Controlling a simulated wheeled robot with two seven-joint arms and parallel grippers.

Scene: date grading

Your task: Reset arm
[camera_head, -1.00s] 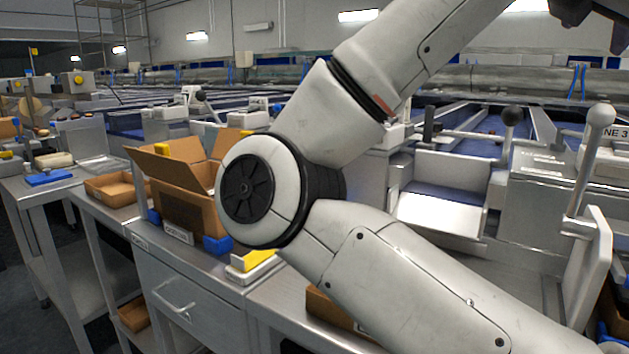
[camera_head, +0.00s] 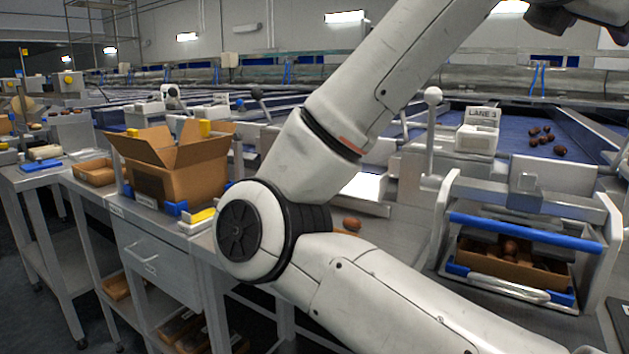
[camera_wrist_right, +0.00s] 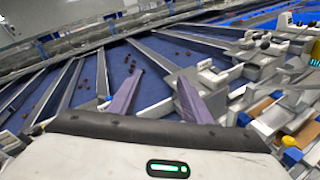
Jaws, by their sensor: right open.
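My right arm (camera_head: 320,150) crosses the head view. Its elbow is at the lower middle and its upper link rises to the top right. A dark part at the top right edge seems to be its wrist end, cut off by the frame. In the right wrist view, my right gripper (camera_wrist_right: 161,82) has its two purple-grey fingers spread apart with nothing between them. It is raised above the blue sorting lanes (camera_wrist_right: 118,65), apart from them. My left gripper is not in view.
An open cardboard box (camera_head: 190,172) stands on the metal bench at left. A blue-edged holder (camera_head: 520,228) with a carton of dates (camera_head: 510,247) is at right. Loose dates (camera_head: 545,136) lie on lane 3. One date (camera_head: 352,224) lies beside my elbow.

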